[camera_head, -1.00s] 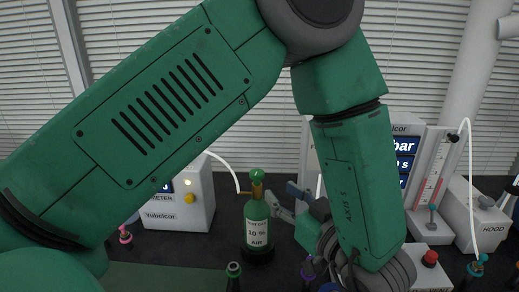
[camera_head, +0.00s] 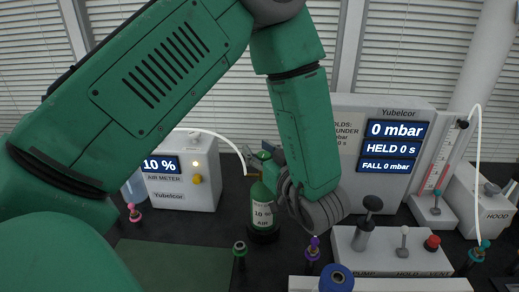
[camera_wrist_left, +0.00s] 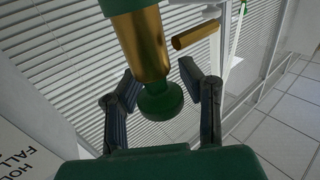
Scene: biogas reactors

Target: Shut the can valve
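The green gas can (camera_head: 264,212), labelled 10 % AIR, stands upright on the dark bench in the head view. A brass valve (camera_wrist_left: 147,45) with a round green knob (camera_wrist_left: 161,102) tops it; in the head view the knob (camera_head: 263,155) shows beside my gripper. My left gripper (camera_wrist_left: 160,88) is at the valve, its two fingers open on either side of the knob. A gap shows on the right side; contact on the left cannot be told. My right gripper is not in view.
The air meter (camera_head: 178,180) reading 10 % stands left of the can. The pressure display (camera_head: 385,148) reads 0 mbar, with a pump box (camera_head: 390,262) before it. Small coloured-ring fittings (camera_head: 239,249) stand near the can.

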